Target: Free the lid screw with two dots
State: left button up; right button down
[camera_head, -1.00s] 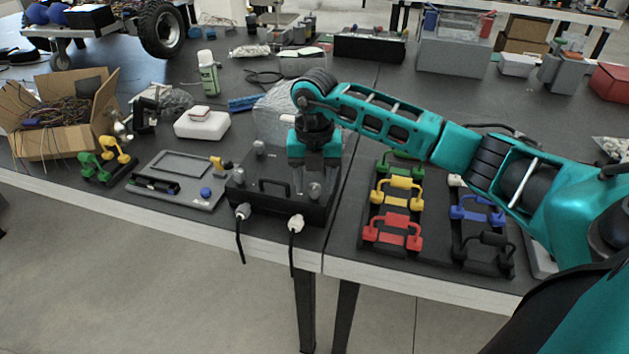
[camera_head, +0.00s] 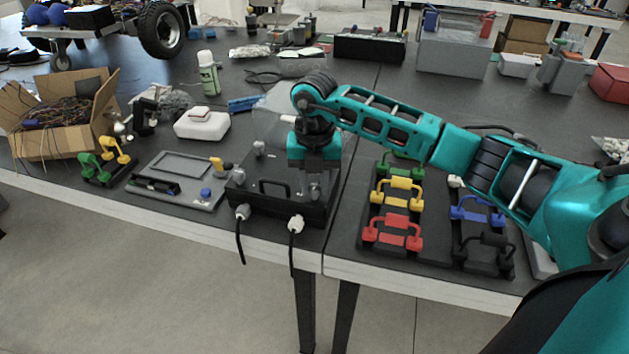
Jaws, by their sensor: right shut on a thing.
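The black chassis box (camera_head: 285,206) sits at the table's front edge, its lid bearing a black handle (camera_head: 273,184). Grey screw knobs stand at the lid's corners: one at the back left (camera_head: 259,148), one at the front left (camera_head: 239,175), and one at the front right (camera_head: 315,192). The dots on the knobs are too small to read. My right gripper (camera_head: 315,183) points down over the lid's right side and is shut on the front right knob. Its palm and arm hide the back right corner. My left gripper is not in view.
Two white plugs with cables (camera_head: 295,224) hang at the box's front. A grey panel (camera_head: 185,192) lies to the left. A rack of coloured handles (camera_head: 395,208) stands to the right. A clear plastic bag (camera_head: 277,112) lies behind the box.

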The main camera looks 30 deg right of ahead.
jog(key=shift+n, duration=1.2)
jog(key=n+b, duration=0.1)
jog(key=n, duration=0.2)
jog(key=shift+n, duration=0.3)
jog(key=n+b, duration=0.1)
jog(key=n, duration=0.5)
jog(key=n+b, duration=0.1)
jog(key=n, duration=0.2)
jog(key=shift+n, duration=0.3)
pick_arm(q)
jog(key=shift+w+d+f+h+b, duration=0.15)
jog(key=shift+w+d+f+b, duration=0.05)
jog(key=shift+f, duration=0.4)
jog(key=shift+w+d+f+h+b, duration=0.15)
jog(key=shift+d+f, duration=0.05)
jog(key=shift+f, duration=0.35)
pick_arm(e)
jog(key=shift+n, duration=1.2)
jog(key=c, duration=0.9)
grip_release()
